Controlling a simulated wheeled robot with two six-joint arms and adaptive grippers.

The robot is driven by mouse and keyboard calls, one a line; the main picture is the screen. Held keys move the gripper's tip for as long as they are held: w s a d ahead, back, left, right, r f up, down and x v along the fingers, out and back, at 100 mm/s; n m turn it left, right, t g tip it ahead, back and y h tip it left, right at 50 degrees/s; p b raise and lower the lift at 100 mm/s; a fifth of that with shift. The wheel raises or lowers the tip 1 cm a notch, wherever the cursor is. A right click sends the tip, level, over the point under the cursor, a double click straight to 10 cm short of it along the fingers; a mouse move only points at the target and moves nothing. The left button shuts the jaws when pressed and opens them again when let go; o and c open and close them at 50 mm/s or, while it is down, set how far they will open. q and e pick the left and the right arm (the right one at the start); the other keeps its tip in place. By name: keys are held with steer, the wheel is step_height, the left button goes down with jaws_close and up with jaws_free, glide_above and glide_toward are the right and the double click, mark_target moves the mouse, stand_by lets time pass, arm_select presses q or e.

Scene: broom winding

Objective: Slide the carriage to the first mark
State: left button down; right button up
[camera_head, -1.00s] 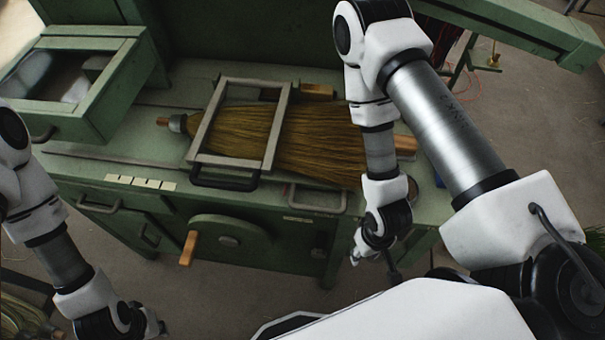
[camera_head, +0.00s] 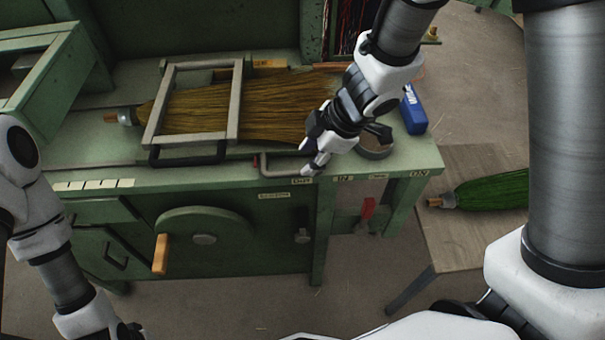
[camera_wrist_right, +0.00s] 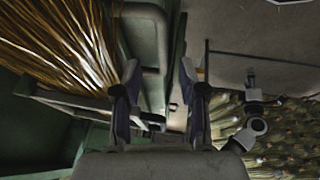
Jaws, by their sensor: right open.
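A grey rectangular frame with a black front handle, which looks like the carriage (camera_head: 237,105), sits around the straw broom (camera_head: 290,105) on the green bench. Several pale marks (camera_head: 95,185) line the bench's front edge, left of the frame's handle. My right gripper (camera_head: 318,163) is open at the front edge, right of the frame, close to a pale metal handle (camera_head: 268,168). In the right wrist view its two fingers (camera_wrist_right: 160,100) are apart, with nothing clearly held between them; the straw shows at upper left. My left arm enters at lower left; its fingers are out of frame.
A blue object (camera_head: 413,110) and a round dish (camera_head: 374,148) stand at the bench's right end. A green-bristled broom (camera_head: 490,190) lies on a low wooden table to the right. A wheel with a wooden knob (camera_head: 160,254) projects from the bench front.

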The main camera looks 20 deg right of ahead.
mark_target(296, 172)
steer(key=b+x, duration=0.1)
steer(key=x, duration=0.4)
steer(key=shift+s+a+b, duration=0.15)
steer(key=shift+s+b, duration=0.05)
steer(key=shift+b, duration=0.15)
steer(key=shift+w+f, duration=0.1)
steer(key=shift+f, duration=0.05)
arm_select(q)
step_height(296, 172, down, 3)
steer(key=shift+r, duration=0.2)
steer(key=shift+s, duration=0.1)
arm_select(e)
jaws_close()
arm_select(q)
steer(key=shift+a, duration=0.1)
